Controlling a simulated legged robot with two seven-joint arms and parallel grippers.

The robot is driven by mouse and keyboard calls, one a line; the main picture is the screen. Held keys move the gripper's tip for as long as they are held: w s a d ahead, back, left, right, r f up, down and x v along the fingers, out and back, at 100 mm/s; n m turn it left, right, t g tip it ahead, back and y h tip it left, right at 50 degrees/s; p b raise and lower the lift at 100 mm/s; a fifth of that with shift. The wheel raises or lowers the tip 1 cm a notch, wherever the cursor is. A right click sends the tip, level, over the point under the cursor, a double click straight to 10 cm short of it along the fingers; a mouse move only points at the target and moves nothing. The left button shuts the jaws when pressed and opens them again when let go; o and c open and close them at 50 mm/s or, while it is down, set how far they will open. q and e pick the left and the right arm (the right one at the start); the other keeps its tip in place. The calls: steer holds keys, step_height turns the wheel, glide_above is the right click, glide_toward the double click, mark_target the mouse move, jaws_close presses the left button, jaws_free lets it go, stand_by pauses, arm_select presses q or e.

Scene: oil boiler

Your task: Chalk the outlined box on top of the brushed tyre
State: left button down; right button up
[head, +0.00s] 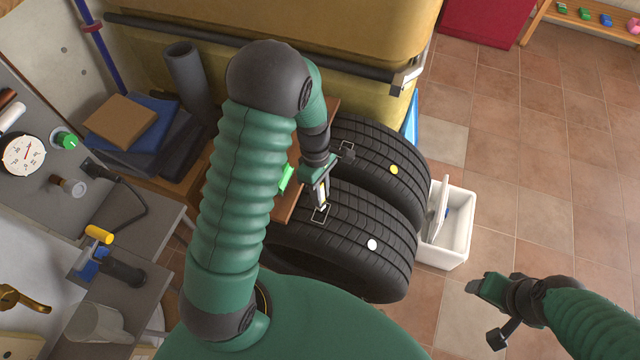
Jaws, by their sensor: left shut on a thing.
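Two black tyres stand side by side, a near one (345,265) and a far one (385,150). The near tyre has a white outlined box (314,218) on top and a white round mark (372,244). The far tyre has an outlined box (341,144) with a dark patch by it, and a yellow round mark (393,170). My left gripper (322,196) is shut on a pale stick, apparently chalk (323,200), pointing down at the near tyre's box. Whether its tip touches is unclear. My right gripper (490,310) is low right, away from the tyres; its jaws are unclear.
A wooden board (285,207) with a green item (286,178) lies left of the tyres, partly behind my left arm. A white bin (457,230) stands right of them. The yellow tank (300,25) is behind. Tiled floor at right is mostly free.

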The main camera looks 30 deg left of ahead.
arm_select(q)
steer(key=n, duration=0.1)
steer(key=a+n, duration=0.1)
steer(key=n+h, duration=0.1)
steer(key=shift+s+a+n+t+p, duration=0.15)
steer(key=shift+s+n+t+p, duration=0.15)
steer(key=shift+n+p, duration=0.1)
steer(key=shift+d+n, duration=0.3)
steer(key=shift+d, duration=0.1)
steer(key=shift+r+p, duration=0.1)
steer(key=shift+p, duration=0.2)
steer(key=f+b, duration=0.1)
steer(key=f, duration=0.2)
steer(key=f+b, duration=0.1)
steer(key=shift+a+f+b, duration=0.15)
steer(key=shift+a+b, duration=0.15)
steer(key=shift+d+f, duration=0.1)
steer(key=shift+f, duration=0.2)
arm_select(e)
steer(key=shift+d+f, duration=0.1)
steer(key=shift+f, duration=0.2)
arm_select(q)
steer(key=shift+d+r, duration=0.1)
